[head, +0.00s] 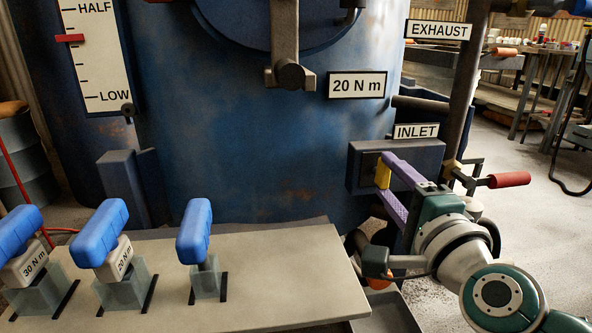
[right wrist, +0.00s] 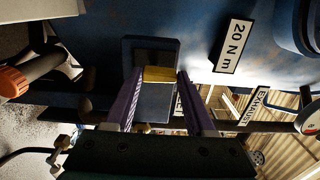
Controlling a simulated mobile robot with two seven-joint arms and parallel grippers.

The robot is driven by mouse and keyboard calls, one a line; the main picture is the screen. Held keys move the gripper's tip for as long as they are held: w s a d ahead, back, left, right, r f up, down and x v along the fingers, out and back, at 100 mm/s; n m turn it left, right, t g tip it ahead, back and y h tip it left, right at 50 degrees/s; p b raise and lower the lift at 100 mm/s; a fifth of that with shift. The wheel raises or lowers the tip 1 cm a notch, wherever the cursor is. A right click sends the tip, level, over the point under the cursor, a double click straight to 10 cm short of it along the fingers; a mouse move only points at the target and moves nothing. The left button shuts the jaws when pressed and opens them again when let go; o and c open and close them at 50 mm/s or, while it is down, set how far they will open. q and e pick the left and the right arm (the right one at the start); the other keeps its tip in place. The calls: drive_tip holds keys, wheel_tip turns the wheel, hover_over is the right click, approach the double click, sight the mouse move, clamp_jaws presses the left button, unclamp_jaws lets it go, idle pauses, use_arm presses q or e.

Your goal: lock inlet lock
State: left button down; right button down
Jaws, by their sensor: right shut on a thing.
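The inlet lock, a small yellow block (head: 383,172), is at the front of a dark blue box (head: 425,155) under the INLET sign (head: 416,132). My right gripper (head: 386,178) has purple fingers and is shut on the yellow block, reaching in from the lower right. In the right wrist view the yellow block (right wrist: 159,74) sits between the fingertips, in front of a dark opening in the blue box (right wrist: 131,52). I cannot tell how far the block reaches into that opening. My left gripper does not show.
A red-handled lever (head: 509,180) sticks out right of the box, close to my right arm. A bench (head: 270,285) at lower left holds several blue-handled wrenches (head: 194,232). The large blue pot (head: 250,130) fills the background.

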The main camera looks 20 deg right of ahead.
idle(0.3)
drive_tip(key=shift+c, duration=1.2)
unclamp_jaws()
drive_tip(key=shift+s, duration=0.1)
drive_tip(key=shift+s+a, duration=0.1)
drive_tip(key=shift+s, duration=0.15)
drive_tip(key=p+v, duration=0.1)
drive_tip(key=v, duration=0.8)
drive_tip(key=shift+s+p, duration=0.15)
drive_tip(key=shift+p, duration=0.2)
